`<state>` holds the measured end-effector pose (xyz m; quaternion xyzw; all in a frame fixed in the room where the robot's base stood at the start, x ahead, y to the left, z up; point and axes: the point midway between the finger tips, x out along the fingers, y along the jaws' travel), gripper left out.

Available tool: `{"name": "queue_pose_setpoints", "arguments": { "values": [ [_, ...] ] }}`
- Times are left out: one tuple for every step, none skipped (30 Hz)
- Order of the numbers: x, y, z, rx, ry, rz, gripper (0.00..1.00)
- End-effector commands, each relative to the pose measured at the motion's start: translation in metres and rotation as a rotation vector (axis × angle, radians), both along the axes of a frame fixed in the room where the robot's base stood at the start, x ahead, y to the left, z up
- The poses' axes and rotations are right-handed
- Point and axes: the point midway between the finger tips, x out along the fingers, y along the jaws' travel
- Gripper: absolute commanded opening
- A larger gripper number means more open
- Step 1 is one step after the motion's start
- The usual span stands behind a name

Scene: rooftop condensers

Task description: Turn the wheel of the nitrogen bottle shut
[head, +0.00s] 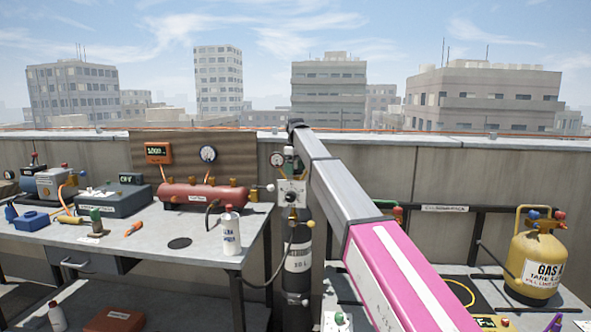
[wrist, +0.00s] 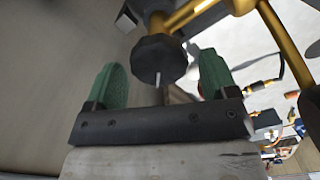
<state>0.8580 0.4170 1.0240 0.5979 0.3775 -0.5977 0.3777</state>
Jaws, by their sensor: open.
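The nitrogen bottle (head: 298,262), a dark cylinder with a white label, stands upright beside the left bench in the head view. My arm passes in front of its upper right side. A black faceted wheel (wrist: 158,57) with a pale pointer shows in the wrist view, joined to brass pipework. My gripper (wrist: 161,66) is open, with one green finger to the left of the wheel and one to the right. The wheel appears between or just beyond the fingertips, with gaps visible on both sides.
A pressure gauge (head: 277,159) and a white plate (head: 292,193) are near the bottle's top. A hose hangs beside the bottle. The left bench (head: 150,248) holds a red tank (head: 195,195) and a white bottle (head: 230,232). A yellow gas cylinder (head: 535,262) stands at right.

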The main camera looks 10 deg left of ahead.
Motion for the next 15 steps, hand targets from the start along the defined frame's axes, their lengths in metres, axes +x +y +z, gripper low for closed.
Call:
{"name": "queue_pose_setpoints", "arguments": {
  "values": [
    [0.000,0.000,0.001,0.000,0.000,0.000,0.79],
    [0.000,0.000,0.002,0.000,0.000,0.000,0.79],
    [0.000,0.000,0.003,0.000,0.000,0.000,0.79],
    [0.000,0.000,0.005,0.000,0.000,0.000,0.79],
    [0.000,0.000,0.007,0.001,0.000,0.000,0.79],
    [0.000,0.000,0.011,0.000,-0.001,0.000,0.79],
    [0.001,0.000,0.014,0.000,-0.001,0.000,0.79],
    [0.001,0.000,0.018,0.000,-0.001,0.000,0.79],
    [0.001,0.000,0.023,0.001,0.000,0.000,0.79],
    [0.001,0.000,0.028,0.001,0.000,0.000,0.79],
    [0.001,0.001,0.032,0.000,-0.001,0.000,0.79],
    [0.001,0.001,0.039,0.000,-0.001,0.000,0.79],
    [0.001,0.001,0.045,0.000,-0.001,0.000,0.79],
    [0.001,0.001,0.051,0.001,-0.002,0.000,0.79],
    [0.001,0.001,0.059,0.000,-0.001,0.000,0.79]
  ]
}}
